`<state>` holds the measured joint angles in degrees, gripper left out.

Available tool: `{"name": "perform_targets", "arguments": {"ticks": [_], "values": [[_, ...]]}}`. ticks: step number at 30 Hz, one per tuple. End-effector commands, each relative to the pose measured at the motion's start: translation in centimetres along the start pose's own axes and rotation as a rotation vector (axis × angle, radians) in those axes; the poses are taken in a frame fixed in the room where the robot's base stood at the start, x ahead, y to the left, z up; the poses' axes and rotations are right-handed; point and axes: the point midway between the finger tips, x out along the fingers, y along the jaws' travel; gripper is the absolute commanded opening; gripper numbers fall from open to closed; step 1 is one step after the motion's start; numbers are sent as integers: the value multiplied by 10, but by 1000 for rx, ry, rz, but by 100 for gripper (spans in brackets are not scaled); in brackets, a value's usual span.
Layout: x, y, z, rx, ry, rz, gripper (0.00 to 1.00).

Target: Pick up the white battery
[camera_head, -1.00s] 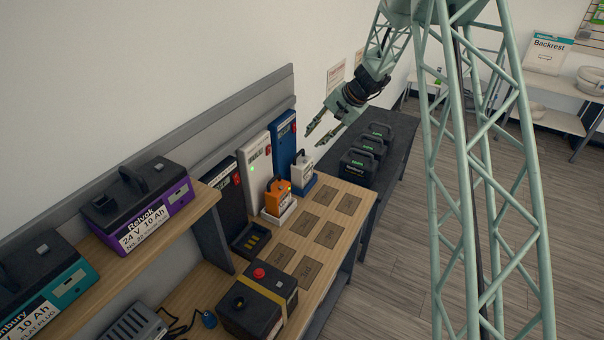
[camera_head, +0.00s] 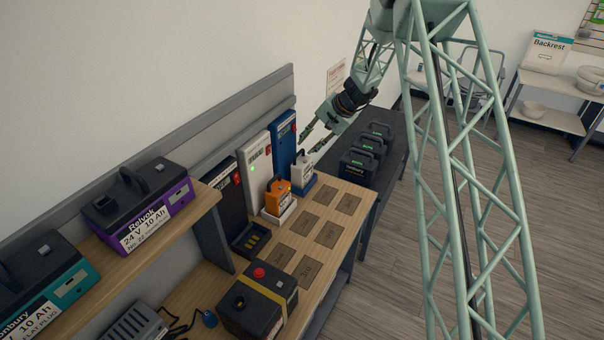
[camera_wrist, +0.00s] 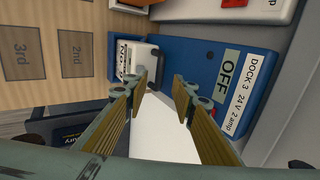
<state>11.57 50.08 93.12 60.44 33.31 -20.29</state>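The white battery (camera_head: 302,168) stands upright at the foot of the tall blue dock (camera_head: 284,138), the farthest dock on the wooden bench. In the wrist view the battery (camera_wrist: 143,55) shows ahead of my fingers, with a dark handle and a printed label, beside the blue dock face (camera_wrist: 200,65) marked "OFF" and "DOCK 3 24 V 2 amp". My gripper (camera_head: 307,144) is open and empty, just above the battery and apart from it in the head view. Its two fingers (camera_wrist: 163,90) are spread in the wrist view.
An orange battery (camera_head: 278,195) stands at the white dock (camera_head: 254,165), left of the blue one. Flat numbered spots (camera_head: 308,223) lie bare on the bench. Several black batteries (camera_head: 362,160) stand on a dark table at right. A shelf with larger batteries (camera_head: 135,205) is at left.

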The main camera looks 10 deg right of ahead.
Motion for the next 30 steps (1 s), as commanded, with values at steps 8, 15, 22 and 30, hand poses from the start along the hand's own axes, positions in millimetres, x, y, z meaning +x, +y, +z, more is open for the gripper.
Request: {"name": "perform_targets", "arguments": {"ticks": [8, 15, 22, 30], "values": [[9, 0, 0, 0, -1, 1, 24], [29, -1, 1, 0, 0, 1, 24], [47, -1, 1, 0, -1, 0, 24], [52, -1, 0, 0, 0, 0, 24]]}}
